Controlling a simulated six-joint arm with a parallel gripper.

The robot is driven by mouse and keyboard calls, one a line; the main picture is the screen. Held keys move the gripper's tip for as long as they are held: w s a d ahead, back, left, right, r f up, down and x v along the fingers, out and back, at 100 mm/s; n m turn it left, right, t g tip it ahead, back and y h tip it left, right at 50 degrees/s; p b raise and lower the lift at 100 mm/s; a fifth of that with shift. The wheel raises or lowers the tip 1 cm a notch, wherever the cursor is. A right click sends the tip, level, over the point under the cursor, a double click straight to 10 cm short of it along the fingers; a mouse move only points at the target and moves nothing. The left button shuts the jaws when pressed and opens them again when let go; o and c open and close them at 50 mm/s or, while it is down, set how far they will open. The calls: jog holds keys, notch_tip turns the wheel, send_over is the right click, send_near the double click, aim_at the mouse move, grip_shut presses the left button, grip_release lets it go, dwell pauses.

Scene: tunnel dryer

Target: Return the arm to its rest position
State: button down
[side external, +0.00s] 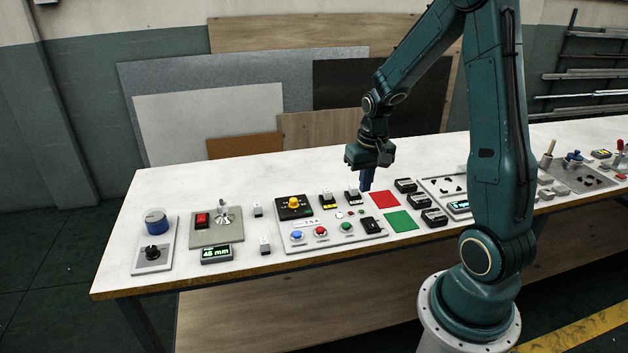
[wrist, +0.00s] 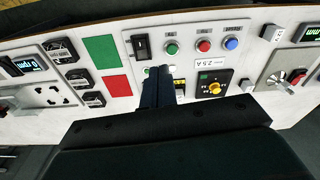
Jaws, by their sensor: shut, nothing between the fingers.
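My gripper (side external: 367,180) hangs from the teal arm, pointing down, over the middle of the white bench (side external: 190,175). Its fingers are shut together with nothing between them. In the side view the fingertips are just left of a red square (side external: 384,199), near the back right corner of a white button panel (side external: 300,243). In the wrist view the closed fingers (wrist: 158,75) cover part of that panel. The red square (wrist: 117,86) lies beside them. The exact height of the tips above the bench is hard to tell.
A green square (side external: 401,221) lies in front of the red one. A yellow knob (side external: 293,203), small dark-faced boxes (side external: 405,185) and a blue-topped unit (side external: 157,224) stand around. Boards (side external: 240,120) lean behind the bench. Clear bench lies at the back left; the air above looks free.

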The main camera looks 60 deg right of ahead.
jog(key=s+a+r+n+t, duration=0.2)
jog(key=a+r+n, duration=0.2)
jog(key=a+r, duration=0.8)
jog(key=s+a+r+n+t, duration=0.2)
jog(key=s+a+r, duration=0.3)
jog(key=s+a, duration=0.3)
jog(key=shift+s+a+r+n+t+y, duration=0.35)
jog(key=shift+s+n, duration=0.2)
jog(key=shift+n, duration=0.25)
